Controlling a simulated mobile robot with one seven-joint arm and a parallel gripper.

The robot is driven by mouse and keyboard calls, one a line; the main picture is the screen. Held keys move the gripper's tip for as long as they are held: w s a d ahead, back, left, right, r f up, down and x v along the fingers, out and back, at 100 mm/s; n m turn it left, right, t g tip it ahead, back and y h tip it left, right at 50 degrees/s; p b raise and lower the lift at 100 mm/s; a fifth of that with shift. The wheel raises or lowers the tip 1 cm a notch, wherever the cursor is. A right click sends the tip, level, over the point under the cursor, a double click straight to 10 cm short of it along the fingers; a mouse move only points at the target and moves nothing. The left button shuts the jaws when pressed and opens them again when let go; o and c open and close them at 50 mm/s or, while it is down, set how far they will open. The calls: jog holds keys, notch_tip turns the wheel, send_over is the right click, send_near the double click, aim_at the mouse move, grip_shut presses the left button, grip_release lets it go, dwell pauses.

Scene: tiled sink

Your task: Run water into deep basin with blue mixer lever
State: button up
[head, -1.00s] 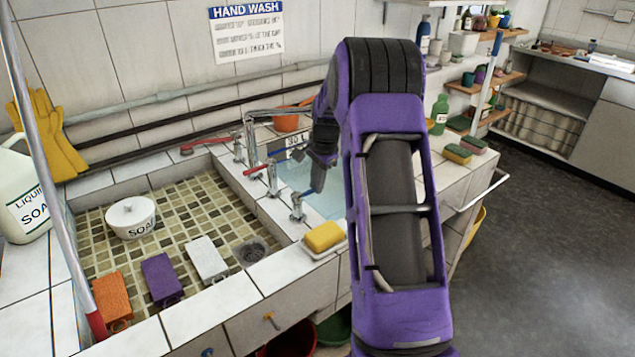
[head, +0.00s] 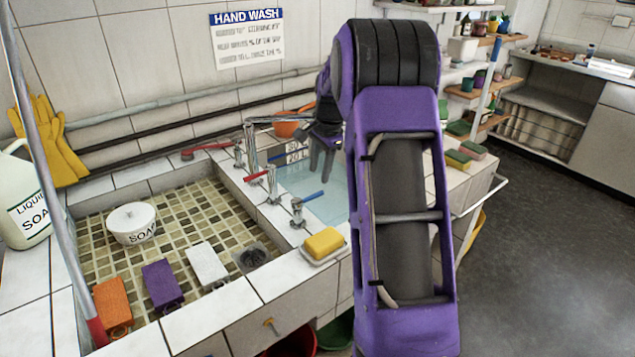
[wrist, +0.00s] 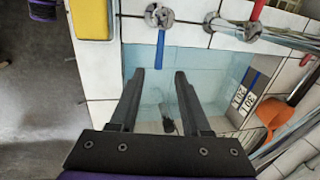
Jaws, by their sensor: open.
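The blue mixer lever (head: 313,196) sits on the front tap at the rim of the deep basin (head: 328,207) and points right over it. In the wrist view the lever (wrist: 160,48) is straight ahead, beyond my fingertips. My gripper (head: 322,165) is over the deep basin, behind the lever and apart from it. In the wrist view my gripper (wrist: 159,74) has its two fingers spread, with nothing between them. The pale blue basin floor shows below. I cannot make out a water stream from the spout (head: 281,117).
Red levers (head: 258,177) stand behind the blue one. A second blue handle (wrist: 247,88) is near the litre-mark plate (wrist: 238,98). A yellow sponge (head: 325,242) sits on the front rim. The tiled shallow basin (head: 190,225) lies left. An orange bowl (wrist: 272,112) is behind the basin.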

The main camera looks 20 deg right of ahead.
notch_tip(320, 180, up, 10)
jog(key=s, duration=0.2)
jog(key=shift+d+p, duration=0.2)
jog(key=shift+p, duration=0.25)
